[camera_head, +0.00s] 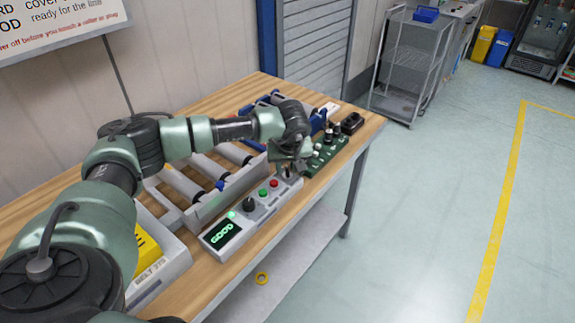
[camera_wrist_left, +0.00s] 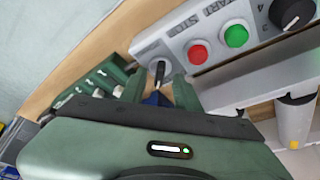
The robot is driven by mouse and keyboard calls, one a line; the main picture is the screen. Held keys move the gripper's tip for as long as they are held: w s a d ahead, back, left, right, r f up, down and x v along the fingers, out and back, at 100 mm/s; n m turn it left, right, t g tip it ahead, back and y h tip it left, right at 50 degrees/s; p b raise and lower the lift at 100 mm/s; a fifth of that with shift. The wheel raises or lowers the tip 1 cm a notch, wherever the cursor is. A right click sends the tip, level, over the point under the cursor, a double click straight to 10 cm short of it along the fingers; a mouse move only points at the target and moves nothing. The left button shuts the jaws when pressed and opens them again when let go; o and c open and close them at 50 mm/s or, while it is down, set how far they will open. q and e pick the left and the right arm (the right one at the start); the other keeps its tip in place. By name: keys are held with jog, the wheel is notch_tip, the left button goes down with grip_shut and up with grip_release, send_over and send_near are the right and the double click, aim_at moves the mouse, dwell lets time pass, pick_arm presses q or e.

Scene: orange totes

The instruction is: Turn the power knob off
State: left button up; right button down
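The grey control box (camera_head: 250,212) lies along the front edge of the wooden table, with a lit green "GOOD" display at its near end. At its far end is the power knob (camera_wrist_left: 158,71), a small dark upright lever on a grey plate; in the head view it is largely hidden by my gripper. My left gripper (camera_head: 291,170) is just over that end. In the left wrist view its two fingers (camera_wrist_left: 158,92) stand apart, with the knob just beyond the gap; contact cannot be told. My right gripper is not in view.
A red button (camera_wrist_left: 198,54), a green button (camera_wrist_left: 236,37) and a black numbered dial (camera_wrist_left: 292,13) are on the same box. A green rack with small parts (camera_head: 327,152) stands beyond it. A roller conveyor (camera_head: 182,184) lies behind.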

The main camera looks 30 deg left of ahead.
pick_arm(q)
jog(key=shift+w+f, duration=0.1)
jog(key=shift+f, duration=0.1)
grip_shut()
